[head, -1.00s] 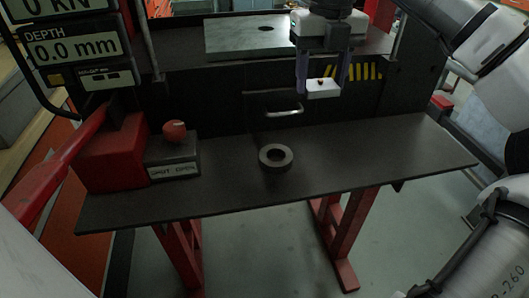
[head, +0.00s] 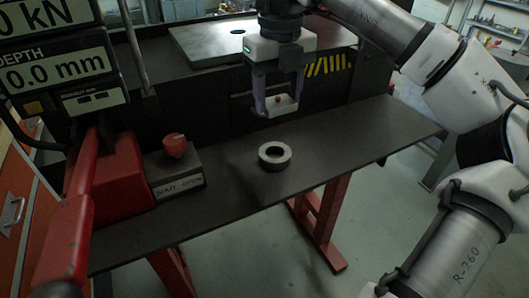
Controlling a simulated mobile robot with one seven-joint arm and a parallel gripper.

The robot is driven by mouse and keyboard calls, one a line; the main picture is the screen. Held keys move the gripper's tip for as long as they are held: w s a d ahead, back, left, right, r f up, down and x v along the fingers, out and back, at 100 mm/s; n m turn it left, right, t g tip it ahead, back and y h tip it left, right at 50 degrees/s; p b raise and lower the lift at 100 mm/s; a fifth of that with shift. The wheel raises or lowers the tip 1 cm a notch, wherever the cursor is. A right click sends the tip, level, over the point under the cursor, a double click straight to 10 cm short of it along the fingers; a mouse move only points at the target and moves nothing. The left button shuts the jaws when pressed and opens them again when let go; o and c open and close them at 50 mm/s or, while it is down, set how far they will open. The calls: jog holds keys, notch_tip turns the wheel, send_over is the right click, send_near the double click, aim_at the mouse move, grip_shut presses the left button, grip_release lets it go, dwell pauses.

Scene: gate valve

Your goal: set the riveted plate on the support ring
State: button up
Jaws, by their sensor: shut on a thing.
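The riveted plate (head: 283,107) is a small white plate with a reddish-brown rivet near its middle. My gripper (head: 278,100) is shut on it, one finger at each side, and holds it above the dark table. The support ring (head: 275,155) is a grey ring lying flat on the table, with nothing on it. The plate is behind the ring and higher in the head view, apart from it. The plate's underside is hidden.
A box marked SHUT and OPEN (head: 178,176) with a red knob (head: 175,145) stands left of the ring. A red machine (head: 118,180) with a long lever is farther left. The dark table (head: 350,150) is clear to the right of the ring.

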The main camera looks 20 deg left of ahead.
jog(key=shift+s+a+f, duration=0.1)
jog(key=shift+s+f, duration=0.05)
jog(key=shift+f, duration=0.15)
notch_tip(320, 180, down, 9)
jog(key=shift+r+p, duration=0.1)
jog(key=shift+p, duration=0.7)
jog(key=shift+f, duration=0.35)
jog(key=shift+f, duration=0.1)
jog(key=shift+f+b, duration=0.15)
jog(key=shift+b, duration=0.15)
jog(key=o, duration=1.1)
jog(key=shift+c, duration=0.2)
jog(key=shift+r, duration=0.2)
notch_tip(320, 180, up, 12)
jog(key=shift+r+b, duration=0.1)
jog(key=shift+b, duration=0.25)
